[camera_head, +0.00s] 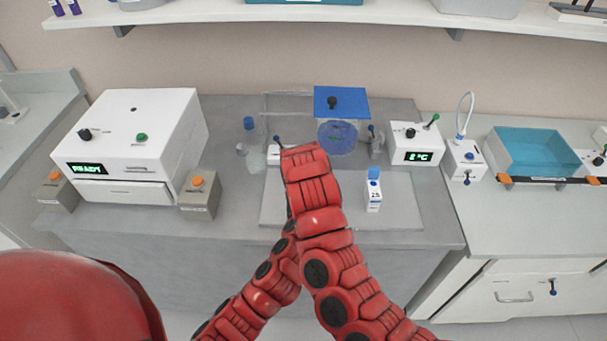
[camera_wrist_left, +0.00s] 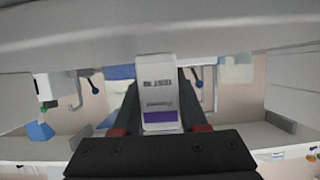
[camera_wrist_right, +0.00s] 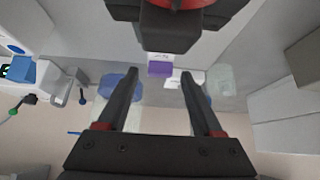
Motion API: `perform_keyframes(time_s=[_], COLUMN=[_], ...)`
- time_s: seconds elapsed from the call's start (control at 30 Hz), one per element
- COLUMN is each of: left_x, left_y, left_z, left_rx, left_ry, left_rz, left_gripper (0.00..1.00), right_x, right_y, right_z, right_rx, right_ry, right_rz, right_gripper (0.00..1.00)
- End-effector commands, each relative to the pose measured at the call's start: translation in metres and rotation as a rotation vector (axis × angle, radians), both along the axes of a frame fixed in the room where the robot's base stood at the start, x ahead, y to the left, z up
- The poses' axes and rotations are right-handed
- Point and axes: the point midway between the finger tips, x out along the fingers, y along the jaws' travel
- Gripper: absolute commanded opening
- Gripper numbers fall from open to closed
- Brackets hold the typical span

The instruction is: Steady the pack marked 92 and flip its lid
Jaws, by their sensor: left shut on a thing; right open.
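A white pack (camera_wrist_left: 158,92) with a purple band and upside-down print sits between the fingers of my left gripper (camera_wrist_left: 158,98), which is shut on it. Its number is too blurred to read. In the right wrist view a purple part (camera_wrist_right: 160,68) of it shows just below the dark body of my left gripper. My right gripper (camera_wrist_right: 159,76) is open, its two fingers apart and pointing towards the pack, with nothing clasped. In the head view both grippers and this pack are hidden behind my red arms. Another white pack with a blue lid (camera_head: 374,192), marked 25, stands upright on the mat.
A grey mat (camera_head: 400,215) lies under the work area. A white box with a READY display (camera_head: 140,140) stands at left, grey button blocks (camera_head: 200,197) before it. A small white display unit (camera_head: 413,143) and a teal-topped tray (camera_head: 535,150) stand at right.

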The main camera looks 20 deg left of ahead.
Motion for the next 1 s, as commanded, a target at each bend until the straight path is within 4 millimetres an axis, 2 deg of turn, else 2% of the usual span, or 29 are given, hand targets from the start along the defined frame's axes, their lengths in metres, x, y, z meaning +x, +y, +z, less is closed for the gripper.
perform_keyframes(time_s=[0.17,0.5,0.7,1.0], left_x=[0.0,0.0,0.0,0.0], left_y=[0.0,0.0,0.0,0.0], left_z=[0.0,0.0,0.0,0.0], left_rx=[0.0,0.0,0.0,0.0], left_ry=[0.0,0.0,0.0,0.0], left_rz=[0.001,0.001,0.001,0.0], left_gripper=[0.0,0.0,0.0,0.0], right_x=[-0.008,-0.043,-0.059,-0.066], right_y=[0.0,-0.011,-0.017,-0.02], right_z=[0.012,0.065,0.089,0.098], right_rx=[0.001,0.005,0.003,0.0], right_ry=[-0.001,-0.003,-0.003,0.001], right_rz=[0.003,0.0,0.001,0.001], right_gripper=[0.68,0.68,0.68,0.68])
